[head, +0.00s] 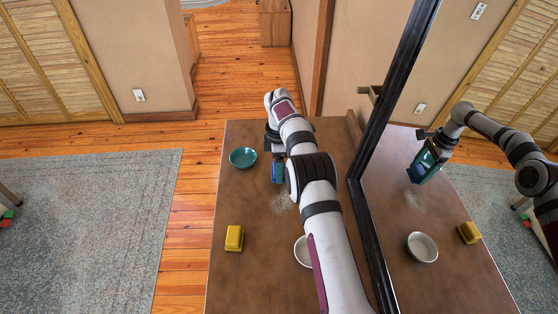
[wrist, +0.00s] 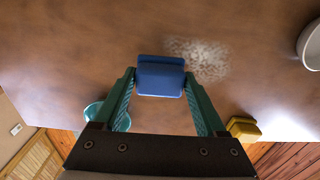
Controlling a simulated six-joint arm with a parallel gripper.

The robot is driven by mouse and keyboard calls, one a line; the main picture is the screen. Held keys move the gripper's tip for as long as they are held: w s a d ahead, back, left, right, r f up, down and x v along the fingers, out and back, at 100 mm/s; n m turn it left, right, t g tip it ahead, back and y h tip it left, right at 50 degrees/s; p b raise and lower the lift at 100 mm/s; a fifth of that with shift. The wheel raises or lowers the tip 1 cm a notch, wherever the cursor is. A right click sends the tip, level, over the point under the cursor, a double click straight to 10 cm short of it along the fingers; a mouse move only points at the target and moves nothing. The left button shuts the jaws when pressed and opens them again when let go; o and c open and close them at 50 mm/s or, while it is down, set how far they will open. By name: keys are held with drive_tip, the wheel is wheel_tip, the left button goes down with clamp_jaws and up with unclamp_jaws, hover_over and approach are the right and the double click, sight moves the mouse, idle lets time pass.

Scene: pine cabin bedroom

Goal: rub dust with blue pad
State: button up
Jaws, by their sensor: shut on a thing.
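The blue pad (head: 278,174) is held above or on the brown table top; I cannot tell whether it touches. My gripper (head: 277,165) is shut on it, and the wrist view shows the pad (wrist: 160,80) between the teal fingers (wrist: 161,86). A pale dust patch (head: 282,203) lies on the table in front of the pad, nearer the camera in the head view, partly hidden by my arm. In the wrist view the dust (wrist: 198,58) is just right of the pad and beyond it.
A teal bowl (head: 243,157) stands left of my gripper. A yellow sponge-like block (head: 234,238) lies at the table's left front. A pale bowl (head: 302,251) is partly behind my arm. A black-framed mirror (head: 377,140) along the right side reflects the table and arm.

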sight(283, 215)
wheel_tip(283, 215, down, 3)
drive_tip(key=shift+r, duration=0.1)
drive_tip(key=shift+s+f, duration=0.2)
drive_tip(key=shift+s, duration=0.05)
drive_tip(key=shift+c, duration=0.5)
drive_tip(key=shift+s, duration=5.75)
drive_tip(key=shift+w, duration=6)
drive_tip(key=shift+d, duration=0.4)
drive_tip(key=shift+s, duration=6.05)
drive_tip(key=shift+w, duration=6.05)
drive_tip(key=shift+r, duration=4.1)
